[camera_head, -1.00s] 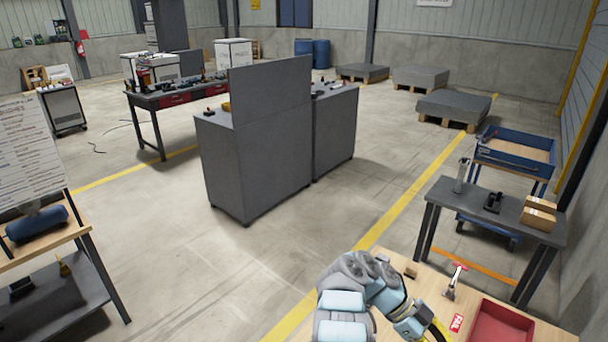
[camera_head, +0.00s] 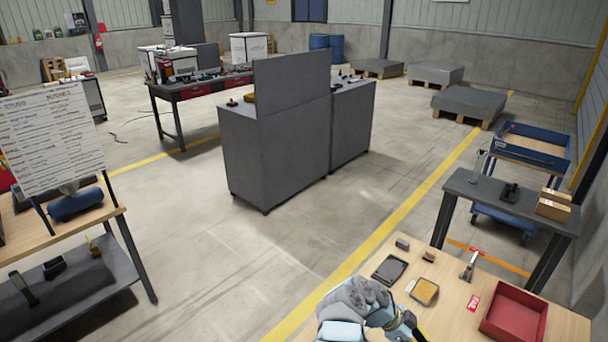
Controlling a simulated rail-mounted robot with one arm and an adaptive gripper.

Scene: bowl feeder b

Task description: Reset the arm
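My arm (camera_head: 352,306) shows at the bottom of the head view, in front of a light wooden table (camera_head: 455,318). It looks folded, with its end low near the table's left part. My gripper is not clearly visible; the end of the arm runs down to the lower picture edge. On the table are a dark flat tray (camera_head: 390,269), a small tray with a yellowish content (camera_head: 425,291), a small grey block (camera_head: 402,244) and a red bin (camera_head: 515,314).
A tool with a red top (camera_head: 469,264) and a red label (camera_head: 473,303) lie on the table. A dark workbench (camera_head: 500,205) with cardboard boxes (camera_head: 553,205) stands behind it. A grey cabinet (camera_head: 285,140) stands mid-room. The floor (camera_head: 240,250) between is clear.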

